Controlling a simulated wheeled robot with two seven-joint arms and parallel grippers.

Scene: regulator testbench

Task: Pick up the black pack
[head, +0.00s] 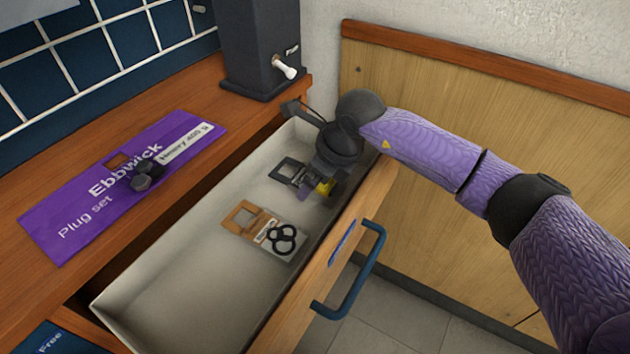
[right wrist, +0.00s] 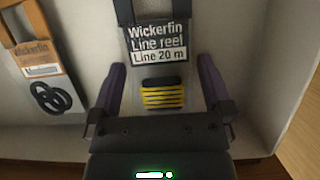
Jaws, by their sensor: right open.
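The black pack (right wrist: 157,42) lies flat in the open drawer, labelled "Wickerfin Line reel, Line 20 m", with a yellow-and-black wound reel on its lower part. In the head view the black pack (head: 286,169) is partly hidden by my right gripper (head: 315,184), and some yellow shows by the fingers. In the right wrist view my right gripper (right wrist: 162,88) is open, with one purple finger on each side of the reel, apart from it. Nothing is held. My left gripper is not in view.
An orange pack (head: 243,216) with black rings lies beside the black pack in the drawer (head: 160,265). The drawer's walls stand close around. A purple "Ebbwick Plug set" card (head: 75,215) with dark plugs lies on the counter, and a dark grey device (head: 262,50) stands behind.

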